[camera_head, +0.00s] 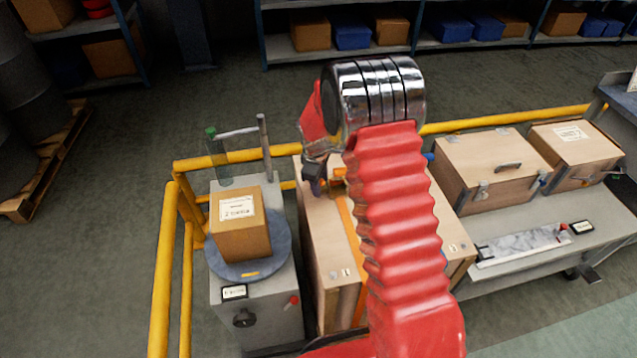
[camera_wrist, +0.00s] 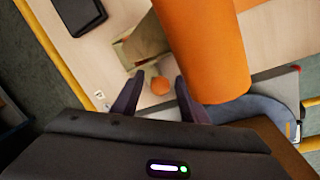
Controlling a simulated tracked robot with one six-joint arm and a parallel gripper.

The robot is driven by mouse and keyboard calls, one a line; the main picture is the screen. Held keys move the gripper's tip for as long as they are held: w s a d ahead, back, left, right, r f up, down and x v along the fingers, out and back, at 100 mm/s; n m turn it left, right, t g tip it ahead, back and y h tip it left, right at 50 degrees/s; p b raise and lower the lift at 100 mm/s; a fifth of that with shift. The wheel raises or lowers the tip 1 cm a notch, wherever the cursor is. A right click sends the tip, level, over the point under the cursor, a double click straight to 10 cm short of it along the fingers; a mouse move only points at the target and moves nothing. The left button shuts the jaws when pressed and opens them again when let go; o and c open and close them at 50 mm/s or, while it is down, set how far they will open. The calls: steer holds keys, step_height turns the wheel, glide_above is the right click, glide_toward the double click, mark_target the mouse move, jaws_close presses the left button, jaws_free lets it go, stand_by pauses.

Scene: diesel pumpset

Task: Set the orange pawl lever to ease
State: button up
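In the wrist view, a small rounded orange piece (camera_wrist: 160,86), possibly the end of the orange pawl lever, shows between the fingertips of my gripper (camera_wrist: 159,78). The two dark fingers are apart, and I see no contact with it. A large orange cylinder (camera_wrist: 207,45) crosses close by on the right, beside an olive-grey metal bracket (camera_wrist: 146,42). In the head view, my gripper (camera_head: 315,177) is over the wooden crate (camera_head: 323,235) with the orange strap (camera_head: 350,228). My red arm hides much of the crate top, and the lever's setting cannot be read.
A cardboard box (camera_head: 241,228) sits on a round blue-grey plate (camera_head: 278,258) left of the crate. Yellow rails (camera_head: 164,255) run along the left and back. Wooden cases (camera_head: 490,172) stand on the bench at right. A dark flat object (camera_wrist: 80,14) lies on the wood.

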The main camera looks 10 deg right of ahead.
jaws_close()
stand_by(0.5)
steer(key=shift+a, duration=0.2)
steer(key=shift+d, duration=0.1)
